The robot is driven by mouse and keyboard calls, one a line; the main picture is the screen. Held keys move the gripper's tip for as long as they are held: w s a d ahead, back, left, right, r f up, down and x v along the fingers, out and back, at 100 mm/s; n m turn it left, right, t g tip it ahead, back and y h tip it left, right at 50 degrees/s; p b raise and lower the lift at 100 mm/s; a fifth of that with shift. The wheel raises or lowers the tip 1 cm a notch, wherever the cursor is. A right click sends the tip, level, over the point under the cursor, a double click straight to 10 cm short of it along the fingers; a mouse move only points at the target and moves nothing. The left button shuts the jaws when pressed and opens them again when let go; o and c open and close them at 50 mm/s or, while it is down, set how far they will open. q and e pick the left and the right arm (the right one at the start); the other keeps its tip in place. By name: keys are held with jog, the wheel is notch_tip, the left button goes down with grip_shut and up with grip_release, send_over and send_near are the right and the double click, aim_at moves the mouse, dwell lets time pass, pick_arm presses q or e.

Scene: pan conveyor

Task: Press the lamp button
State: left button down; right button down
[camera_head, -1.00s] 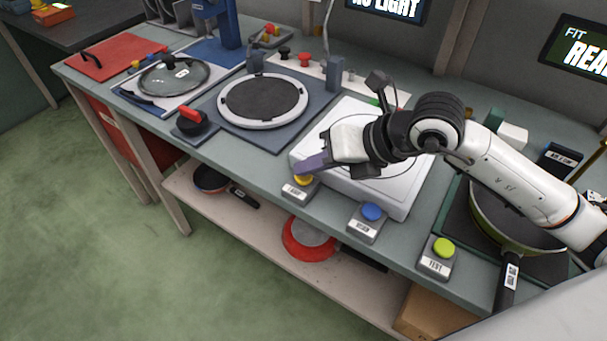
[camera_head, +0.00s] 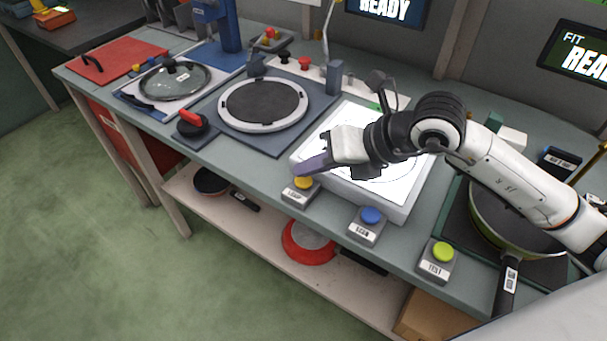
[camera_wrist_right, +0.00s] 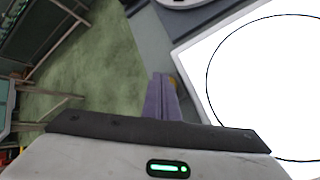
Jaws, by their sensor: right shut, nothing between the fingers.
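The lamp button (camera_head: 304,182) is a yellow cap on a grey box with a "LAMP" label, at the front edge of the bench. My right gripper (camera_head: 303,170) is shut and empty, its purple fingertips just above or on the yellow cap; I cannot tell whether they touch. In the right wrist view the shut fingers (camera_wrist_right: 162,98) hide most of the button, and only a bit of yellow (camera_wrist_right: 173,82) shows beside them. The white light panel (camera_head: 398,196) behind the button is glowing bright. My left gripper is not in view.
A blue "SCAN" button (camera_head: 371,216) and a green "TEST" button (camera_head: 443,252) stand along the front edge to the right. A pan (camera_head: 490,215) sits at the right. A round plate (camera_head: 262,103) lies left of the panel. A screen (camera_head: 385,10) reads "READY".

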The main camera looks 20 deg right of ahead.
aim_at(310, 183)
jog(key=shift+r, duration=0.15)
notch_tip(310, 183, up, 6)
jog(key=p, duration=0.4)
dwell(0.3)
